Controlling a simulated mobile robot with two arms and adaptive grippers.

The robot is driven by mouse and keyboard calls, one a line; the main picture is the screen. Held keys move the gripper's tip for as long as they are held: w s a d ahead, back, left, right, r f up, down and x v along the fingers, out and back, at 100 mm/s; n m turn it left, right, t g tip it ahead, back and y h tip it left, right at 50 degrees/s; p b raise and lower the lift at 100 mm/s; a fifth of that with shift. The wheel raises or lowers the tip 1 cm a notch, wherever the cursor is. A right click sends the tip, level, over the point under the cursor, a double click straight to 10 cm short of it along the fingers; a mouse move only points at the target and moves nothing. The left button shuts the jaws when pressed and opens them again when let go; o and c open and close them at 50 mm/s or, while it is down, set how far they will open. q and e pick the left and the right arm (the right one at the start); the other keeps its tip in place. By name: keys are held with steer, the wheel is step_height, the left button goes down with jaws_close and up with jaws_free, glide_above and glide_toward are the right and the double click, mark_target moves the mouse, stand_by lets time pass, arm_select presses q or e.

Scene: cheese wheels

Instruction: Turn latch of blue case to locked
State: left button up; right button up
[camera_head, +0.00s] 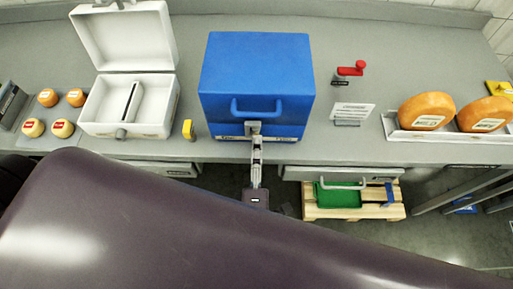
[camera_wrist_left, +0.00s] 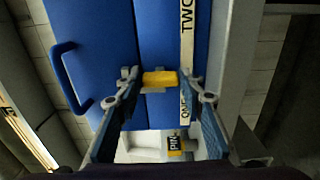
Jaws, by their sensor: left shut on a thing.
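The blue case (camera_head: 256,70) stands on the counter with its lid shut and its blue handle (camera_head: 257,106) facing me. The handle also shows at the left of the left wrist view (camera_wrist_left: 65,78). My left gripper (camera_head: 254,132) is at the case's lower front. In the left wrist view, its fingertips (camera_wrist_left: 160,82) are shut on the yellow latch (camera_wrist_left: 166,78). The latch lies near a pale strip (camera_wrist_left: 187,60) lettered "TWO" and "ONE". The gripper hides the latch in the head view. My right gripper is not in view.
A white open case (camera_head: 128,100) stands left of the blue case, with a small yellow block (camera_head: 188,130) between them. A red-handled fitting (camera_head: 350,70) and a sign (camera_head: 352,111) are to the right. Orange cheese wheels (camera_head: 427,111) sit farther right. My dark arm covers the foreground.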

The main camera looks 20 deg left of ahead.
arm_select(q)
steer(key=o, duration=1.2)
steer(key=shift+c, duration=0.2)
steer(key=v, duration=0.7)
steer(key=shift+s, duration=0.25)
steer(key=shift+d, duration=0.15)
